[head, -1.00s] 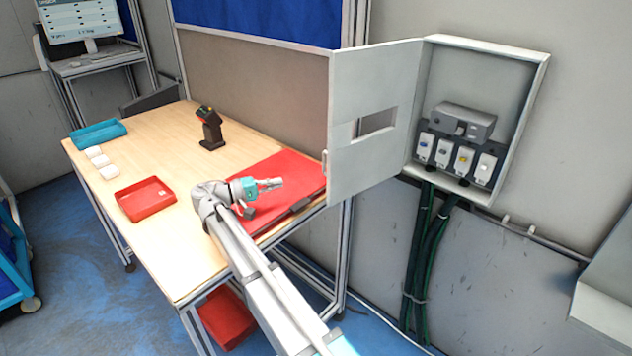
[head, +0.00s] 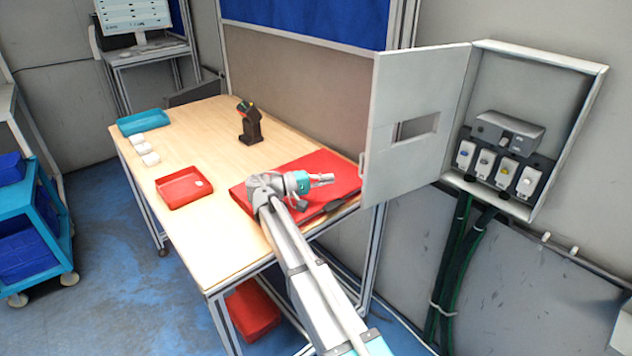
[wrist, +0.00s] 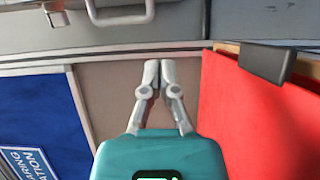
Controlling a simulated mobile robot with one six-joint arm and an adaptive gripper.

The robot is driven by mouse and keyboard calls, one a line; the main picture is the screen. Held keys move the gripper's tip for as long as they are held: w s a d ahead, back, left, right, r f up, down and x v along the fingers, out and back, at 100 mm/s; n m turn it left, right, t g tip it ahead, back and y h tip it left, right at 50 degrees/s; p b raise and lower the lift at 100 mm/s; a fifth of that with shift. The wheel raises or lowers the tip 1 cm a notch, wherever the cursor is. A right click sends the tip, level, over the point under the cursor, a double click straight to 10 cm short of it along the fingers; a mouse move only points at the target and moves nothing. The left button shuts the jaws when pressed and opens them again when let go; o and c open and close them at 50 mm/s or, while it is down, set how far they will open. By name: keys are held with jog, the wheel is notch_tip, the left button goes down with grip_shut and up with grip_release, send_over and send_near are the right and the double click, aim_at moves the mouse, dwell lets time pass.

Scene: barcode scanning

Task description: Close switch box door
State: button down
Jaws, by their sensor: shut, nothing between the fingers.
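The grey switch box (head: 545,75) is on the wall at the right in the head view. Its door (head: 418,110) stands wide open, swung out to the left, with a slot in its panel and a small handle (head: 362,165) at its lower left edge. My gripper (head: 330,178) is shut and empty, to the left of the door and a little below the handle, apart from it. In the wrist view my shut fingers (wrist: 158,75) point up the picture, with a grey handle (wrist: 120,12) beyond them at the top.
The wooden table (head: 225,230) bears a red mat (head: 320,165), a scanner on its stand (head: 250,125), a red tray (head: 183,188) and a teal tray (head: 143,122). Dark cables (head: 455,270) hang below the switch box. A blue cart (head: 40,225) stands at the left.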

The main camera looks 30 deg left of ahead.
jog(key=x, duration=0.5)
jog(key=shift+w+d, duration=0.15)
jog(key=shift+d, duration=0.05)
jog(key=shift+s+d, duration=1.25)
jog(key=shift+d, duration=0.3)
